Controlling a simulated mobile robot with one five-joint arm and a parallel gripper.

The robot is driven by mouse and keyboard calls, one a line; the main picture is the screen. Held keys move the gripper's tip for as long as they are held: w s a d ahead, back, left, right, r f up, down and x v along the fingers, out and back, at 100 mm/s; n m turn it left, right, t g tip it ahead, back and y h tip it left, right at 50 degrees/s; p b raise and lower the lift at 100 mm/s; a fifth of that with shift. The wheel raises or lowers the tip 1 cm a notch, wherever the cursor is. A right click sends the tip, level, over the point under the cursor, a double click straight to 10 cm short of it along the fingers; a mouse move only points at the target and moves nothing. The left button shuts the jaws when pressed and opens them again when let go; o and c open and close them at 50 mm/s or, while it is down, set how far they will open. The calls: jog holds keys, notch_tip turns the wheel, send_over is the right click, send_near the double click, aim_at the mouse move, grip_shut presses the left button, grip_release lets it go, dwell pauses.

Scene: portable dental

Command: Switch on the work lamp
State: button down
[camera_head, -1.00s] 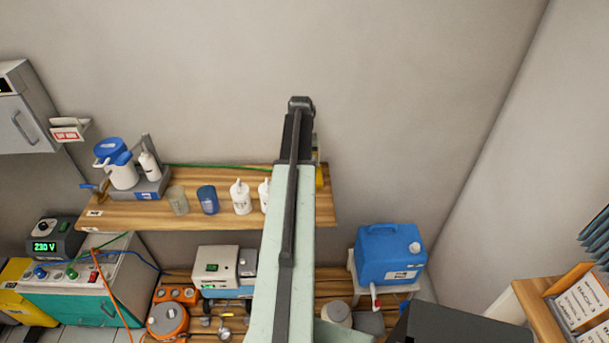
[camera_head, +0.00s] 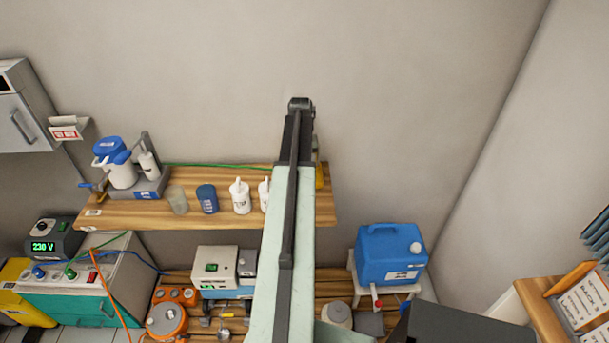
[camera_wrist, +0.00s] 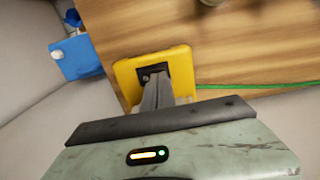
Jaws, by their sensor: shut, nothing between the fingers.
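A yellow box-like body (camera_wrist: 182,62) sits at the edge of the wooden shelf in the wrist view. It has a small black part (camera_wrist: 146,72) in its face, partly covered by my fingers. I cannot tell whether this black part is a switch or its state. My gripper (camera_wrist: 155,78) is shut and empty, its fingertips right at the black part; contact cannot be told. In the head view only a sliver of the yellow body (camera_head: 320,176) shows beside my arm, and my fingers are hidden. No lit lamp is visible.
The wooden shelf (camera_head: 140,214) holds bottles, a blue cup (camera_head: 207,198) and a blue-lidded jug (camera_head: 120,163). A green cable (camera_wrist: 262,87) runs along the shelf's edge. A blue canister (camera_head: 390,253) stands lower right. The wall above is clear.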

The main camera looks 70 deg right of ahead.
jog(key=shift+f+b, duration=0.35)
jog(key=shift+f, duration=0.05)
notch_tip(320, 180, up, 7)
jog(key=p, duration=0.7)
jog(key=shift+r, duration=0.1)
dwell(0.4)
